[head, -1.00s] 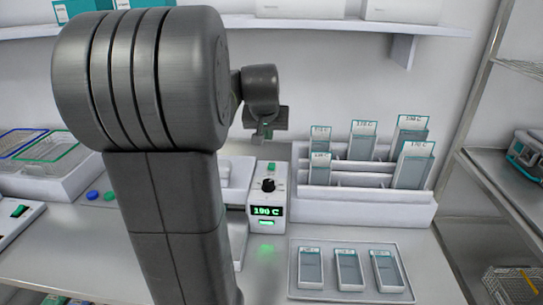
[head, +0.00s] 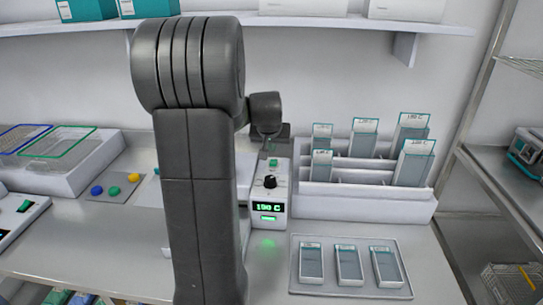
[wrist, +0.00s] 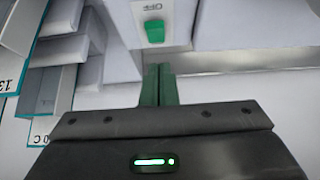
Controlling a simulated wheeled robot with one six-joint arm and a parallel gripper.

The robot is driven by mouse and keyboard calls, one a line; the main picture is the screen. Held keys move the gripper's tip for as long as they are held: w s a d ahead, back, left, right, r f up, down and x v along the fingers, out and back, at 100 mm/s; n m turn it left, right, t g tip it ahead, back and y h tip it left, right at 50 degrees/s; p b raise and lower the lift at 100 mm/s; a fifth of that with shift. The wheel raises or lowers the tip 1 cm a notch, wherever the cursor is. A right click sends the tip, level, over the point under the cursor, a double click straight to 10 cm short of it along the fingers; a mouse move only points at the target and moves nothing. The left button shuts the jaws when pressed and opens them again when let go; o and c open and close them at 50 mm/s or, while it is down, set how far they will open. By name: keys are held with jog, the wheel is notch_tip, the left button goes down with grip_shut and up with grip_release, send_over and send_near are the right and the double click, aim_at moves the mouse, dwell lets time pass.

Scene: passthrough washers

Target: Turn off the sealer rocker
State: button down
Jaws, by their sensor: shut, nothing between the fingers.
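The sealer control box (head: 281,190) is white, with a black knob (head: 270,181), a lit green display reading about 190 C (head: 268,207) and a lit green bar below it. Its green rocker (head: 273,162) is on top near the back. In the wrist view the rocker (wrist: 155,32) stands beside an upside-down OFF label. My gripper (wrist: 159,72) is shut and empty, its green fingertips together just short of the rocker, with a small gap seen between. In the head view my gripper (head: 268,140) is just behind and above the rocker, partly hidden by my wrist.
A white rack (head: 365,205) of labelled pouches stands close on the right. A tray (head: 350,285) with 3 pouches lies in front of it. At left are coloured discs (head: 115,190), bins (head: 60,165) and another green switch (head: 25,206). A shelf (head: 330,24) is above.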

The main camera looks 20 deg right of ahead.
aim_at(272, 164)
jog(key=shift+s+a+f+p, duration=0.1)
jog(key=shift+f+p, duration=0.1)
jog(key=shift+f, duration=0.9)
jog(key=shift+s+f+p, duration=0.1)
jog(key=shift+f+p, duration=0.05)
jog(key=shift+f, duration=0.95)
jog(key=shift+f+b, duration=0.1)
jog(key=shift+b, duration=0.2)
jog(key=f+b, duration=0.1)
jog(key=b, duration=0.2)
jog(key=shift+s, duration=0.15)
jog(key=shift+s+a+f+t+h+b, duration=0.15)
jog(key=shift+t+h+b, duration=0.25)
jog(key=shift+b, duration=0.75)
jog(key=t+b, duration=0.1)
jog(key=b, duration=0.2)
jog(key=shift+f, duration=0.2)
jog(key=shift+r, duration=0.5)
jog(key=shift+r+p, duration=0.55)
jog(key=shift+r, duration=0.1)
